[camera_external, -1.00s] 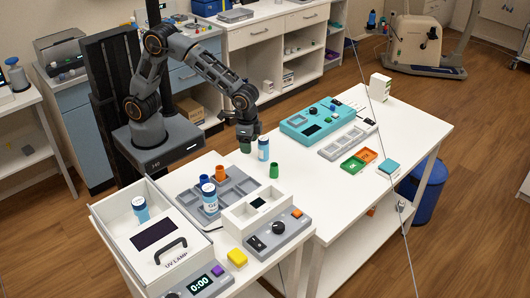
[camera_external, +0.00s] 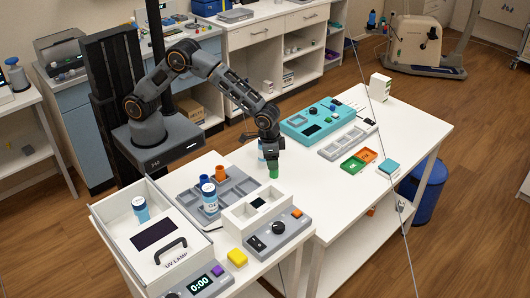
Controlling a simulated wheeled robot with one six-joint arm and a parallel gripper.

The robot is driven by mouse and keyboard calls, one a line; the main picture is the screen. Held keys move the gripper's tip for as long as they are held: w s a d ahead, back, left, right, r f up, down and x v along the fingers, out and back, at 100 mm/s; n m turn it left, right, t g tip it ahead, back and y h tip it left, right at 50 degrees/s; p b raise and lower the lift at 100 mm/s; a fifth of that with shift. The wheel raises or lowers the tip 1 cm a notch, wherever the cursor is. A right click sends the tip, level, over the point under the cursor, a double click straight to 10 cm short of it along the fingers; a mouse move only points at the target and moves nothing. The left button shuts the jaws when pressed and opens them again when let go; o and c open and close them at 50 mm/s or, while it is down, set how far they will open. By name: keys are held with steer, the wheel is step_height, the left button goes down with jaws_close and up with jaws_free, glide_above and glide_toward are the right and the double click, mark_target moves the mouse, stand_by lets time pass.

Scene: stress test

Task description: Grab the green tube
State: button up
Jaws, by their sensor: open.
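The green tube (camera_external: 274,172) stands upright on the white table, with its lower part showing. My gripper (camera_external: 273,160) points down right over it and hides the tube's top. The jaws are open; I cannot tell whether the fingers are around the tube or just above it.
A grey tray (camera_external: 237,184) with blue and orange tubes is at the left. A white box (camera_external: 258,205) and a grey control unit (camera_external: 277,233) stand in front. A teal device (camera_external: 308,121) and a grey rack (camera_external: 347,139) lie behind right. The table right of the tube is clear.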

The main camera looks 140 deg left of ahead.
steer(key=shift+w+a+f+p, duration=0.15)
steer(key=shift+f+p, duration=0.15)
steer(key=shift+f, duration=1.05)
steer(key=shift+w+a+f+p, duration=0.1)
steer(key=shift+f+p, duration=0.15)
steer(key=shift+f, duration=1.05)
steer(key=c, duration=1)
steer(key=shift+r, duration=0.1)
